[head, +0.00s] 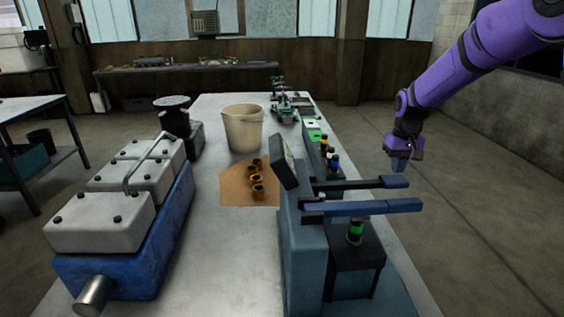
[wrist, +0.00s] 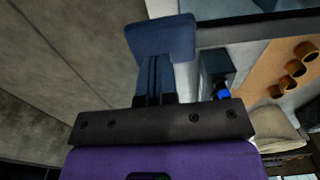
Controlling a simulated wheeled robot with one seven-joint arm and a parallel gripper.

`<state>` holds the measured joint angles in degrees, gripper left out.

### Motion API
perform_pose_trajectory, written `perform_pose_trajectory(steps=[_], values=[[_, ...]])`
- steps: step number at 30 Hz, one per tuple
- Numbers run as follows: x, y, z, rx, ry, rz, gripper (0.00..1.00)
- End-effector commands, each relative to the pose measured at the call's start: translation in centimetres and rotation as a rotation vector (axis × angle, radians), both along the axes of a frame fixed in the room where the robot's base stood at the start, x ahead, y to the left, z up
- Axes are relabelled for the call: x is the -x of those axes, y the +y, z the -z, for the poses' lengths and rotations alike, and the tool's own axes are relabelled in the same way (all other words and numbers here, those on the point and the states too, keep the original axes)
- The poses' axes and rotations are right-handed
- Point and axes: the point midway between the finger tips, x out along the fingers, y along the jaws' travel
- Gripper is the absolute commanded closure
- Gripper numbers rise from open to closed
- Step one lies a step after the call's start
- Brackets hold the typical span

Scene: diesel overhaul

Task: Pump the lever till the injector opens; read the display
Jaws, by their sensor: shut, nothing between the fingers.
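The blue-grey injector tester (head: 303,250) stands at the near right of the bench. Its small display (head: 284,162) is tilted and seen nearly edge-on, so no reading is legible. A lever with a long blue handle (head: 362,207) reaches right from the tester. Behind it a dark lever (head: 350,185) with a blue tip also reaches right. An injector with a green band (head: 355,231) stands below the levers. My gripper (head: 399,165) is shut and empty, just above and beyond the dark lever's tip, pointing down. Its blue fingers (wrist: 155,80) show in the wrist view.
A blue engine block with grey covers (head: 125,235) fills the bench's left side. A cream bucket (head: 244,128) and a tan board (head: 235,185) with brass rings lie mid-bench. Several banded injectors stand behind the levers. The floor (head: 490,240) right of the bench is clear.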

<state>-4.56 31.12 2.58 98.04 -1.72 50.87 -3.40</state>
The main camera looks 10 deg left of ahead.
Motion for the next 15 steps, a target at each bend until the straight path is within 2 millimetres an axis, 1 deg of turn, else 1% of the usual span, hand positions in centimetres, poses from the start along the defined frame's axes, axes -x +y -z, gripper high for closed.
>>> perform_pose_trajectory(steps=[5, 15], values=[[0.0, 0.0, 0.4, 0.000, 0.001, 0.000, 1.00], [0.0, 0.1, 2.4, 0.000, 0.001, 0.000, 1.00]])
